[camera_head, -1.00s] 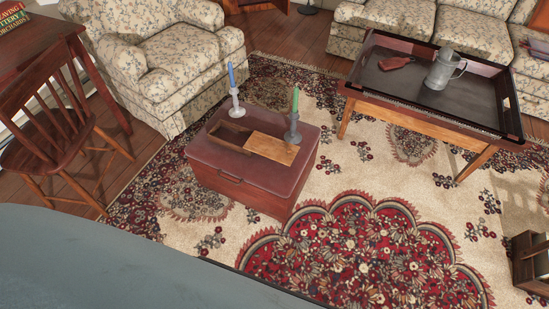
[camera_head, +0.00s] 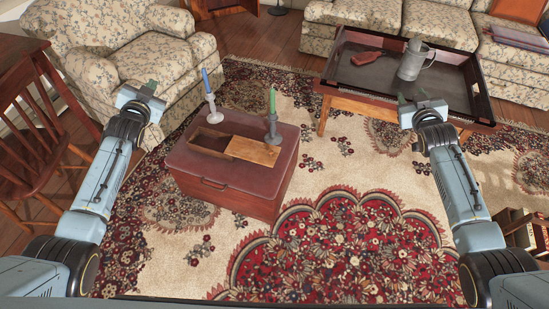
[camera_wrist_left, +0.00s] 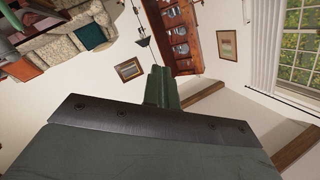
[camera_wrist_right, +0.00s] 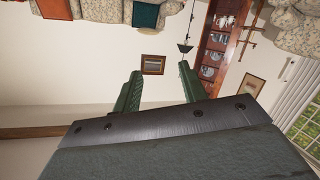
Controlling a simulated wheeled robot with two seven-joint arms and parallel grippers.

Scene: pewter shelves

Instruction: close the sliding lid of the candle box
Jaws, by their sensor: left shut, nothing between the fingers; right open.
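The candle box (camera_head: 210,140) is a dark wooden box lying on a red-brown chest. Its lighter sliding lid (camera_head: 253,151) sticks out to the right, and the left part of the box stands open. My left gripper (camera_head: 148,88) is raised left of the chest, in front of the armchair; it is shut and empty, and its fingers show together in the left wrist view (camera_wrist_left: 161,88). My right gripper (camera_head: 411,100) is raised right of the chest, in front of the low table; it is open and empty, with fingers apart in the right wrist view (camera_wrist_right: 160,90).
The chest (camera_head: 228,181) carries a blue candle in a pale holder (camera_head: 212,112) behind the box, and a green candle in a grey holder (camera_head: 272,128) close to the lid. A low table (camera_head: 350,98) holds a pewter jug (camera_head: 413,62). The patterned rug in front is clear.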

